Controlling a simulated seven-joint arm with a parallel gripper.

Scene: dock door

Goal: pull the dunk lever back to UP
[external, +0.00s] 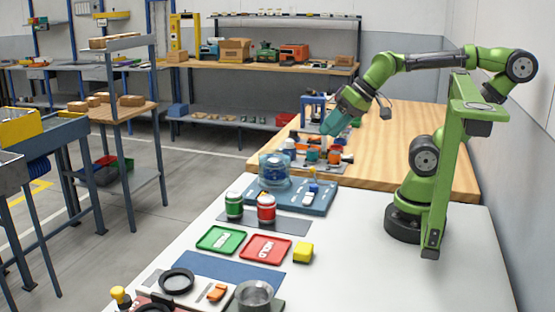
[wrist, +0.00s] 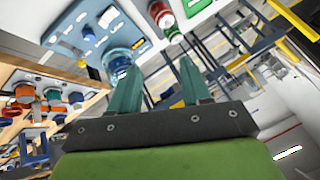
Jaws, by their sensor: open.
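A blue board (external: 318,206) lies on the white table and carries a clear round tank (external: 273,170) with bluish contents. A small blue-and-yellow upright part (external: 313,187) stands on the board right of the tank; it may be the dunk lever, but its position is too small to read. The wrist view shows the board (wrist: 75,32) and tank (wrist: 118,61) at upper left. My gripper (external: 328,130) is above and beyond the board, apart from it. In the wrist view its teal fingers (wrist: 160,68) are spread with nothing between them.
Green and red cans (external: 234,206) stand in front of the board. A cluttered fixture with orange and blue parts (external: 312,156) sits behind on the wooden table. The right side of the white table is clear.

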